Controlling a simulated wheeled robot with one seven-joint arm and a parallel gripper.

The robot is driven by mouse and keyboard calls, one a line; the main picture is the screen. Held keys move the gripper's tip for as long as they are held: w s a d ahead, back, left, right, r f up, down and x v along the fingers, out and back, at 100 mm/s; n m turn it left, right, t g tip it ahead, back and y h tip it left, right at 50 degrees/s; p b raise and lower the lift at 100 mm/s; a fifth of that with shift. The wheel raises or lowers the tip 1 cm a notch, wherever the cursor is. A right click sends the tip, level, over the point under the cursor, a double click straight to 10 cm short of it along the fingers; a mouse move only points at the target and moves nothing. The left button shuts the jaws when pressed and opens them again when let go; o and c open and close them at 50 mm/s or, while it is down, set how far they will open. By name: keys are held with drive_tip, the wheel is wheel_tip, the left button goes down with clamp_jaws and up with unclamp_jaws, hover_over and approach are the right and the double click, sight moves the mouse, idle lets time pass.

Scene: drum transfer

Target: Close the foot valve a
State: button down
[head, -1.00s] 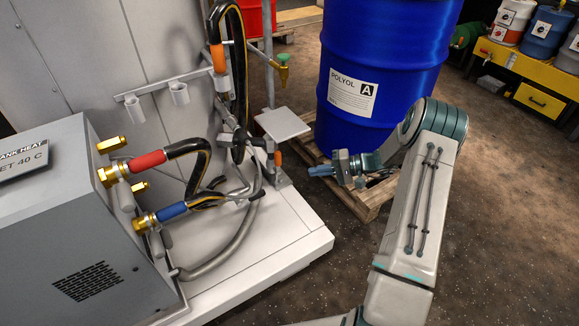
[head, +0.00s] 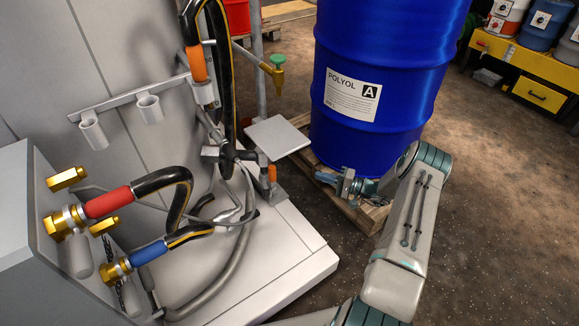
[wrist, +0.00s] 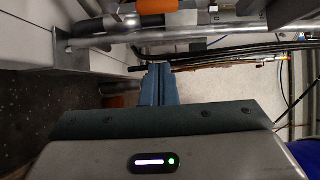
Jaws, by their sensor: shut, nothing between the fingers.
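A small orange handle (head: 272,173) stands low at the post's foot on the white base; it may belong to foot valve a, but I see no label on it. My gripper (head: 322,176) is shut and empty, to the right of this handle and apart from it, in front of the blue drum's lower part. In the wrist view the closed blue fingers (wrist: 158,84) point toward a horizontal grey pipe (wrist: 195,32). An orange part (wrist: 120,86) shows left of the fingers there, partly hidden by my gripper body. The valve's position is unclear.
The blue drum (head: 385,55) marked POLYOL A stands on a wooden pallet (head: 368,218) behind my gripper. A grey plate (head: 277,137) juts out above the orange handle. Black hoses (head: 160,182) and a brass tap with green knob (head: 277,70) are nearby. Open floor lies right.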

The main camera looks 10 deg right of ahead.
sight(272, 178)
drive_tip(key=w+a+b, duration=0.2)
drive_tip(key=w+a, duration=0.2)
drive_tip(key=a, duration=0.8)
drive_tip(key=shift+w+a, duration=0.2)
drive_tip(key=shift+w, duration=0.15)
drive_tip(key=shift+s+r, duration=0.1)
drive_tip(key=shift+r, duration=0.05)
